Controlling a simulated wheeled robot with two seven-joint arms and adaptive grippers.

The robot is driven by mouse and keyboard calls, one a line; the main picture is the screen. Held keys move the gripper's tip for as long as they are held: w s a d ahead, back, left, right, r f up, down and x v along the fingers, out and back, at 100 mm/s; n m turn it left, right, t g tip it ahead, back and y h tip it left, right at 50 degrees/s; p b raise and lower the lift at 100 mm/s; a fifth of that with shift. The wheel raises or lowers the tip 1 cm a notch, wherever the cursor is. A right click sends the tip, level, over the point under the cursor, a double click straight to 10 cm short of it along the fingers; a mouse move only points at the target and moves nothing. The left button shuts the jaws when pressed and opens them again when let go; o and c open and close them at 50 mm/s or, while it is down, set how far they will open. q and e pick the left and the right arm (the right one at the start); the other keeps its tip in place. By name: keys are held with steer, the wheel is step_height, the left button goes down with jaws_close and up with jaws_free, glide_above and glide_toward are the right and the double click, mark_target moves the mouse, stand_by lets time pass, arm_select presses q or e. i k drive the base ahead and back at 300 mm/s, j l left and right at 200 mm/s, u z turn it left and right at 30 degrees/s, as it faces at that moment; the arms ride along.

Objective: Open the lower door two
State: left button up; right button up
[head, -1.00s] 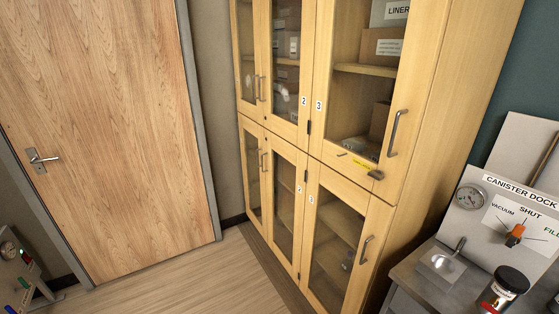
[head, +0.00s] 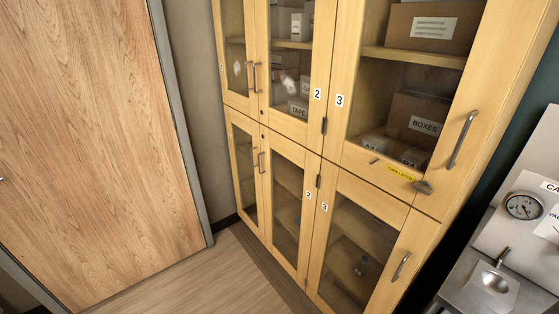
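The lower door two (head: 286,205) is the middle lower glass door of the wooden cabinet, with a label reading 2 near its right edge. It is shut. Its metal handle (head: 261,163) stands upright on its left side, beside the handle of the lower left door (head: 243,165). A hinge shows at its right edge. Neither of my grippers is in the head view.
The lower door three (head: 357,247) is shut on the right. Upper glass doors with boxes behind them stand above, also shut. A wooden room door (head: 90,150) is at left. The floor (head: 232,281) before the cabinet is clear. A metal bench (head: 490,290) with a gauge is at right.

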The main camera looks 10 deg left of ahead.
mark_target(310, 162)
steer(key=i+j+z, duration=0.25)
steer(key=j+z, duration=0.25)
steer(key=j, duration=0.25)
steer(key=i+j+z, duration=0.2)
steer(key=j, duration=0.25)
